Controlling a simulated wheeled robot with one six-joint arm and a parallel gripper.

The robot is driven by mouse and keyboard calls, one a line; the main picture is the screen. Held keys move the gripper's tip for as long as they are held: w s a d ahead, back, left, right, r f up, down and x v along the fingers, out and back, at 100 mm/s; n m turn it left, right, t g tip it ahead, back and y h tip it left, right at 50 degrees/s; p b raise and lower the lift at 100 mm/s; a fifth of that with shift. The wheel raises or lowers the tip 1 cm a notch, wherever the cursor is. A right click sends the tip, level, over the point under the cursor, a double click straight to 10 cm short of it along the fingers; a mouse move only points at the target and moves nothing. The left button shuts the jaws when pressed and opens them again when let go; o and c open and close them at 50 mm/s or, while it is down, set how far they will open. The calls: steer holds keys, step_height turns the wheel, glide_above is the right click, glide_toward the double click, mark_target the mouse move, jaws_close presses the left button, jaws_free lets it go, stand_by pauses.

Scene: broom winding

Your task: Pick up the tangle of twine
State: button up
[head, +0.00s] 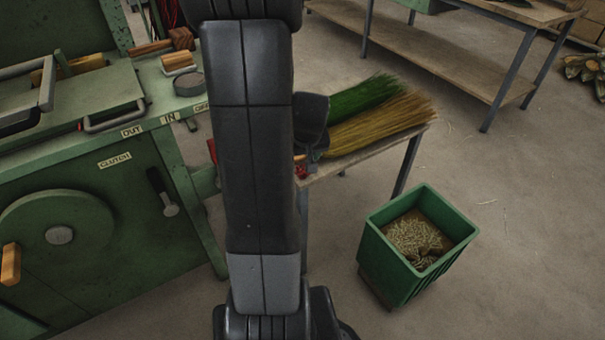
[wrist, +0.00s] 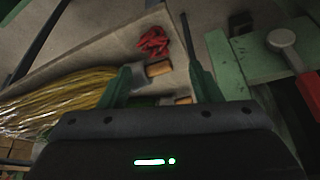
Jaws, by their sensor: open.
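The tangle of twine (wrist: 152,42) is a small red heap in the wrist view. It lies on a pale bench top, ahead of my gripper. My gripper (wrist: 160,76) is open, with its two green fingers spread apart and no twine between them. The twine lies beyond the fingertips; I cannot tell the height between them. In the head view my arm hides most of that part of the bench, and a little red shows beside it that I cannot identify for sure.
Green and straw-coloured bristle bundles (head: 375,118) lie on the bench; the straw one (wrist: 55,98) is left of my gripper in the wrist view. A green machine (head: 90,200) stands left. A green bin (head: 400,265) with clippings stands on the floor, right of my arm.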

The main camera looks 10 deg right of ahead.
steer(key=x, duration=0.2)
steer(key=shift+w+f, duration=0.15)
steer(key=shift+f, duration=0.15)
steer(key=shift+d+b+x, duration=0.2)
steer(key=shift+b+x, duration=0.25)
steer(key=shift+x, duration=0.9)
steer(key=shift+d+b+x, duration=0.2)
steer(key=shift+b+x, duration=0.2)
steer(key=shift+x, duration=0.9)
steer(key=c, duration=1)
